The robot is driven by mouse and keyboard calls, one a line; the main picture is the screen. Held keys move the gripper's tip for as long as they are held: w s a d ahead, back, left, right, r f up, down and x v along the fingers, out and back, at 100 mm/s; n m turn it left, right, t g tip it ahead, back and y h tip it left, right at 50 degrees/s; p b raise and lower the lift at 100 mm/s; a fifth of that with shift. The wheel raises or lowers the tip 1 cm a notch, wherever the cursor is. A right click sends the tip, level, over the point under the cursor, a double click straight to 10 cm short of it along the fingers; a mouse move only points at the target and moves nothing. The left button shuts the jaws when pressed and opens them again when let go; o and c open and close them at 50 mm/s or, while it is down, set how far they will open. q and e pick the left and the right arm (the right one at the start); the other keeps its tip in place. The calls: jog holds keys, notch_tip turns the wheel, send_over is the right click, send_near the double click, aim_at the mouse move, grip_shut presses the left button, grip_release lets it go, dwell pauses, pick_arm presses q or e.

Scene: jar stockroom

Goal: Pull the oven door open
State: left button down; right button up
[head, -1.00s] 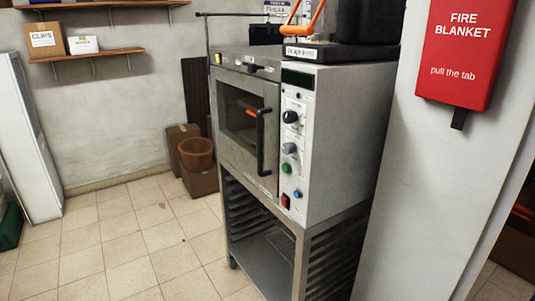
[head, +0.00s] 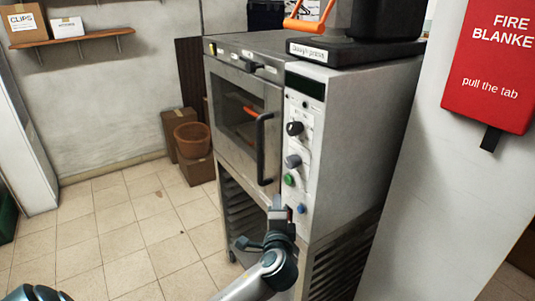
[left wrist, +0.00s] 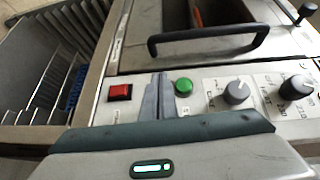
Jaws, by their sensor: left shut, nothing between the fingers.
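The oven (head: 345,130) stands on a metal rack stand, with its control panel on the right of its front. The oven door (head: 238,110) is shut, with a dark window and a black bar handle (head: 262,148) upright along its right side. In the left wrist view the handle (left wrist: 210,45) lies beyond the fingers, apart from them. My left gripper (head: 277,203) is shut and empty in front of the lower panel. In the left wrist view its fingertips (left wrist: 160,82) are between the red switch (left wrist: 120,92) and the green button (left wrist: 183,86). My right gripper is not in view.
A black scale-like box (head: 355,51) and an orange-handled item sit on the oven. A red fire blanket case (head: 490,65) hangs on the right wall. A brown bucket (head: 193,139) and cardboard boxes stand behind left. The tiled floor (head: 120,225) at left is clear.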

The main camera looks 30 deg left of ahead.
aim_at(268, 165)
pick_arm(q)
notch_tip(268, 165, up, 7)
jog(key=s+a+y, duration=0.1)
jog(key=shift+a+n+y, duration=0.3)
jog(key=shift+a+n, duration=0.1)
jog(key=shift+w+a, duration=0.1)
jog(key=p+x, duration=0.3)
jog(key=x, duration=0.6)
jog(key=shift+w+a, duration=0.15)
jog(key=shift+w, duration=0.2)
